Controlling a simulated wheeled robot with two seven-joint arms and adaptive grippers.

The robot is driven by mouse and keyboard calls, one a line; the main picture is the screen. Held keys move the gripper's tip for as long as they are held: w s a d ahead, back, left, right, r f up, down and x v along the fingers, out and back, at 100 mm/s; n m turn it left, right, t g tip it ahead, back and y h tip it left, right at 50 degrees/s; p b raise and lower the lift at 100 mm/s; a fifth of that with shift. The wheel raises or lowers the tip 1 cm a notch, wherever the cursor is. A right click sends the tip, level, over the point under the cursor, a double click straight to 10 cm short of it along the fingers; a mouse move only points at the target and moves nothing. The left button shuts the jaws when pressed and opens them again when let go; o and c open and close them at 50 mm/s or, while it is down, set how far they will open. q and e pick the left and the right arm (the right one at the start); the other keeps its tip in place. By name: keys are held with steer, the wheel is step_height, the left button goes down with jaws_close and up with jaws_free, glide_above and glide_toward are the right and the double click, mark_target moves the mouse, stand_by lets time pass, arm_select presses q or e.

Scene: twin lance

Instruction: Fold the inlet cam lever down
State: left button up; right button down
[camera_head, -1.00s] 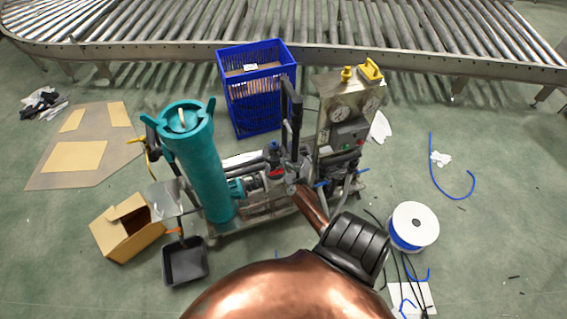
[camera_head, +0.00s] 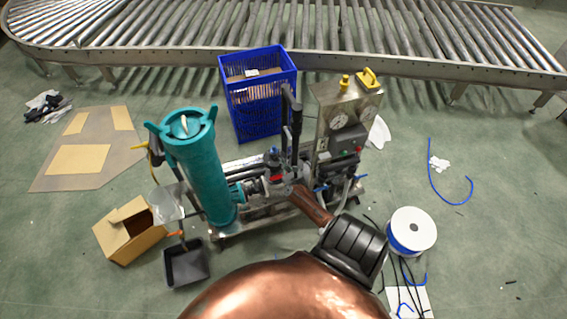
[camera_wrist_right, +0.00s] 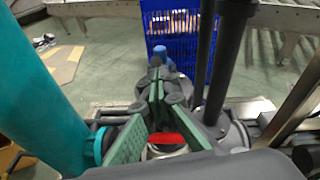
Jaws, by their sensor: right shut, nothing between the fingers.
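My right gripper (camera_wrist_right: 159,78) is in the middle of the right wrist view. Its green-padded fingers converge at the tips, shut and empty. A red part (camera_wrist_right: 168,139) on a round metal fitting shows below and between the fingers. A blue-tipped part (camera_wrist_right: 160,52) stands just beyond the fingertips; I cannot tell whether they touch. In the head view the gripper is small and low over the pipework of the skid (camera_head: 262,215), between the teal filter housing (camera_head: 207,180) and the gauge panel (camera_head: 333,105). I cannot make out the inlet cam lever for certain. My left gripper is not in view.
Dark upright bars (camera_head: 291,125) rise close to the gripper. A blue crate (camera_head: 258,108) stands behind the skid, with a roller conveyor (camera_head: 340,35) beyond. An open carton (camera_head: 128,232) and black tray (camera_head: 187,265) lie front left. A hose spool (camera_head: 411,231) is at right.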

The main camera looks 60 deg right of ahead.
steer(key=shift+g+y, duration=0.4)
steer(key=shift+g, duration=0.3)
steer(key=w+d+r+p, duration=0.1)
steer(key=p, duration=0.1)
steer(key=w+d+r+p, duration=0.1)
steer(key=p, duration=0.2)
steer(key=shift+w+r, duration=0.25)
steer(key=shift+r, duration=0.15)
steer(key=shift+w+d+r, duration=0.45)
steer(key=shift+w, duration=0.2)
steer(key=shift+w+d+r, duration=0.1)
steer(key=shift+w+r, duration=0.1)
steer(key=shift+w+d+r, duration=0.1)
steer(key=shift+r, duration=0.15)
